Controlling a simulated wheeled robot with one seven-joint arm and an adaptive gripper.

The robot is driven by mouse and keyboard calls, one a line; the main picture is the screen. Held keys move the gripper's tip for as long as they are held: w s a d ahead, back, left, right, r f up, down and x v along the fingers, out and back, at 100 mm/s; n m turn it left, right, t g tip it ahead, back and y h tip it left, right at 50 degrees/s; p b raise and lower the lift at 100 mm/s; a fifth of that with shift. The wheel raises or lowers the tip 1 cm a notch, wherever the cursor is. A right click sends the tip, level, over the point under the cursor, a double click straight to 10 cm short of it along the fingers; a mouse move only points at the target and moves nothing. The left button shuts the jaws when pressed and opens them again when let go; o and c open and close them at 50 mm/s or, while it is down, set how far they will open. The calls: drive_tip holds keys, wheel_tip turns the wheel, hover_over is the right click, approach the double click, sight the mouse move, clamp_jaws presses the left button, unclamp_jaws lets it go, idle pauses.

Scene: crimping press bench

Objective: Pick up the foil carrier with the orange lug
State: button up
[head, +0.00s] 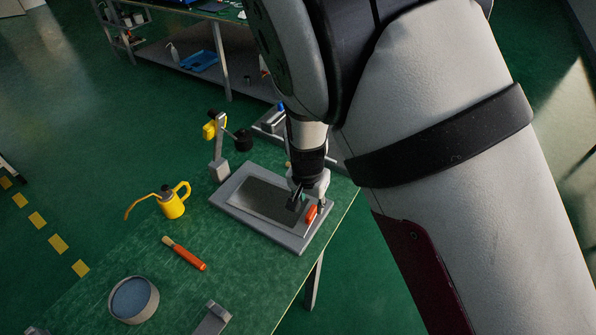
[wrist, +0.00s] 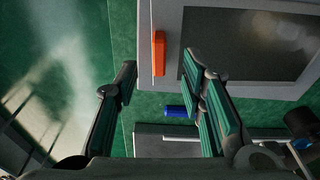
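The foil carrier (head: 291,223) is a flat light-grey frame around a dark rectangular sheet, lying on a grey base plate (head: 233,209) on the green bench. Its orange lug (head: 311,214) is at the right end in the head view. My gripper (head: 308,197) is over that end, beside the lug. In the wrist view the carrier (wrist: 172,45) is at the top, with the upright orange lug (wrist: 159,53). My gripper (wrist: 160,72) is open there, with one finger each side of the lug's line. Nothing is held. Whether the fingers touch the lug cannot be told.
A yellow oil can (head: 172,206), an orange-handled tool (head: 185,254) and a round dish (head: 133,299) are on the bench to the left. A yellow-headed stand (head: 218,150) rises behind the base plate. A blue item (wrist: 180,111) is near my right finger.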

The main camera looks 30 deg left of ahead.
sight(311, 211)
drive_tip(key=f, duration=0.3)
drive_tip(key=w+f, duration=0.1)
drive_tip(key=f, duration=0.1)
drive_tip(key=shift+c, duration=0.3)
clamp_jaws()
